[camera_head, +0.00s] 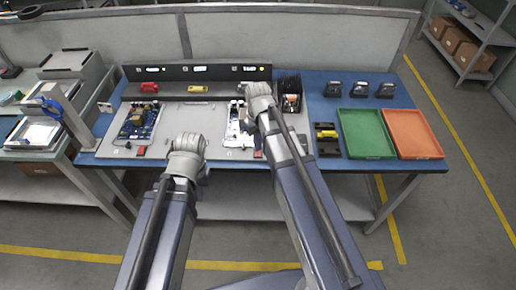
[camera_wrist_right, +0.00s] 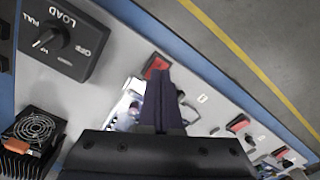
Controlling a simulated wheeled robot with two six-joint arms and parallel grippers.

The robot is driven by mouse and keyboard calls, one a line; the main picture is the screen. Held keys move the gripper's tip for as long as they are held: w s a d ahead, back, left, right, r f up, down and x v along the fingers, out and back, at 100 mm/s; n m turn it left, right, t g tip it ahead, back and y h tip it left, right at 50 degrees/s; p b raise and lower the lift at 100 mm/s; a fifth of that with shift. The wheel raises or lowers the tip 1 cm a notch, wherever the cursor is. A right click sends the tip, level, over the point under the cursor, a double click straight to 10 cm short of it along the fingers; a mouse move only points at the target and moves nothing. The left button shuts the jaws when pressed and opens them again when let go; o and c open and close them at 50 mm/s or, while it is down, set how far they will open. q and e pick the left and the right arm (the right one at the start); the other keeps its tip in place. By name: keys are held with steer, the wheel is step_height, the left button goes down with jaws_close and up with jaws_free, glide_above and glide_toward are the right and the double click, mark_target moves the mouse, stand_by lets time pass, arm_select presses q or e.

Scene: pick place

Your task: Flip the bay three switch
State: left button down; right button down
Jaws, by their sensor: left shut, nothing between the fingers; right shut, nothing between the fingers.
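A red switch (camera_wrist_right: 155,65) sits near the board's front edge, just past the fingertips of my right gripper (camera_wrist_right: 160,78) in the right wrist view. It seems to be the red one (camera_head: 257,154) at the front of the right-hand bay in the head view. The dark fingers are together and empty; whether they touch the switch I cannot tell. In the head view my right gripper (camera_head: 259,93) is over the right-hand bay, its fingertips hidden. My left gripper (camera_head: 187,148) is shut and empty over the front middle of the board, its fingertips hard to see.
The grey board (camera_head: 185,115) carries a blue circuit board (camera_head: 139,122) and a white one (camera_head: 236,128). More red switches (camera_wrist_right: 238,123) lie along its edge. A LOAD knob box (camera_wrist_right: 64,40) and fan unit (camera_wrist_right: 35,130) stand nearby. Green (camera_head: 366,134) and orange (camera_head: 413,134) trays are right.

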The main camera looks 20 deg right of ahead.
mark_target(258, 155)
step_height(258, 155, up, 4)
steer(key=p, duration=0.4)
steer(key=shift+r, duration=0.25)
steer(key=s+a+n+h, duration=0.1)
steer(key=s+a, duration=0.9)
steer(key=s, duration=0.4)
steer(key=shift+s+a, duration=0.15)
steer(key=shift+a, duration=0.1)
